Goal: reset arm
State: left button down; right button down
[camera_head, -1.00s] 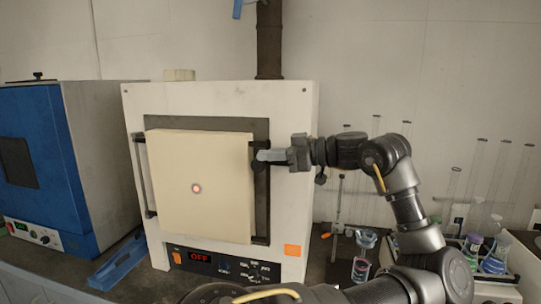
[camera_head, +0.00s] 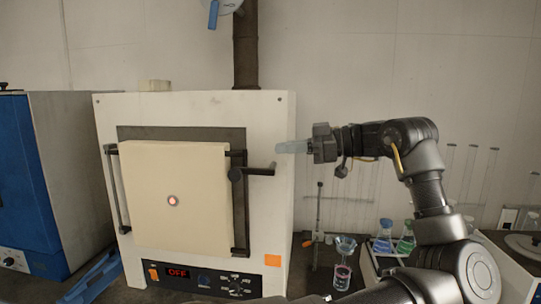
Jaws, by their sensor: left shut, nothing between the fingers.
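My left gripper (camera_head: 279,147) is shut and empty, pointing left in front of the furnace's right edge. Its arm runs along the bottom of the view and bends up at the right. The white furnace (camera_head: 268,200) stands on the bench with its cream door (camera_head: 160,215) over the opening; I cannot tell if it is fully latched. The door's black handle (camera_head: 258,171) sticks out to the right, a little below and left of the fingertips, and looks apart from them. My right gripper is not in view.
A blue oven (camera_head: 20,180) stands at the far left, with a blue tray (camera_head: 92,280) beside the furnace. Several glass tubes, flasks (camera_head: 405,240) and a small beaker (camera_head: 343,272) stand at the right, behind and beside my arm.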

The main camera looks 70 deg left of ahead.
pick_arm(q)
jog(key=shift+w+d+r, duration=0.1)
jog(key=shift+w+d, duration=0.1)
jog(key=shift+w, duration=0.05)
dwell(0.6)
